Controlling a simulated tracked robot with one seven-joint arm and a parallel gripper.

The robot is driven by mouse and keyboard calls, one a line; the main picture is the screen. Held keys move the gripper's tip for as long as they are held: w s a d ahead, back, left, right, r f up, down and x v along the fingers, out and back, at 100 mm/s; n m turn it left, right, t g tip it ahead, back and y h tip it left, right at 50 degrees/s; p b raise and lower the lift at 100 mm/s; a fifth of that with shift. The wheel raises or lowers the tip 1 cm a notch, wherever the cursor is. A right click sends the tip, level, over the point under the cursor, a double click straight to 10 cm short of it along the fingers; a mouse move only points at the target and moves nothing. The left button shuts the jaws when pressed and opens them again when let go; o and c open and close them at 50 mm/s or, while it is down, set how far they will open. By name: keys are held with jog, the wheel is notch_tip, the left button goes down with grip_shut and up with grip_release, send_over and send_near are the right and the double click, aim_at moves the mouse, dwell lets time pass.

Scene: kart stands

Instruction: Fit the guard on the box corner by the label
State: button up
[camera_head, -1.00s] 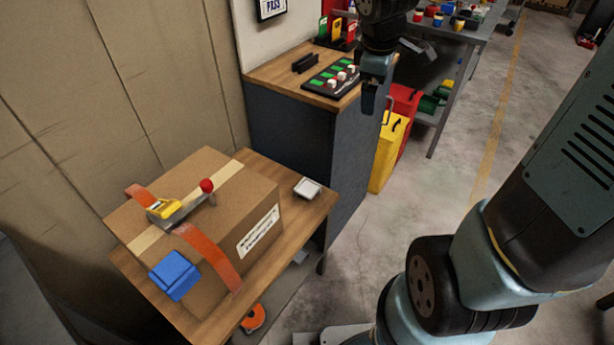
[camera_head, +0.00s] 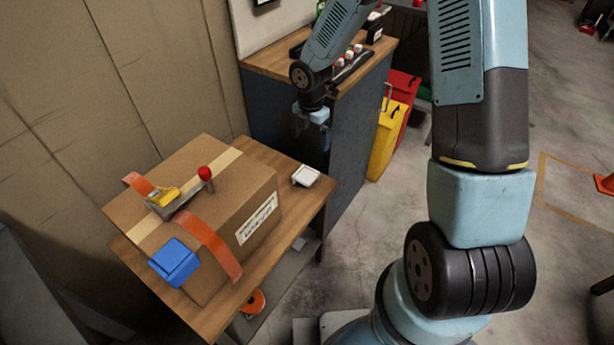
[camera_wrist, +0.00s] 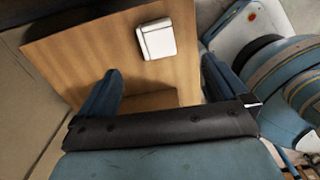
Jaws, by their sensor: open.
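The cardboard box (camera_head: 206,190) sits on a small wooden table (camera_head: 305,215). Its white label (camera_head: 257,219) is on the face toward the lower right. A blue corner guard (camera_head: 174,262) sits on the box's lower-left corner in the head view. A small whitish square piece (camera_head: 306,176) lies flat on the table right of the box; it also shows in the wrist view (camera_wrist: 157,39). I cannot tell whether it is a guard. My gripper (camera_head: 312,132) is open and empty, above and beyond the table's far end. In the wrist view the piece lies ahead, between the finger lines.
An orange strap (camera_head: 208,245) and a clamp with a red knob (camera_head: 205,173) are on the box. A dark bench (camera_head: 290,115) with a wooden top stands behind the table. Yellow (camera_head: 385,145) and red bins stand right of it. An orange tape roll (camera_head: 254,303) lies below.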

jog(key=f, duration=0.2)
send_over(307, 173)
jog(key=shift+n, duration=0.3)
jog(key=f, duration=0.7)
jog(key=shift+d+f, duration=0.2)
jog(key=shift+f, duration=0.2)
jog(key=shift+a+f, duration=0.15)
jog(key=shift+f, duration=1.15)
jog(key=shift+a+f, duration=0.1)
jog(key=shift+f, duration=1.15)
jog(key=c, duration=1.1)
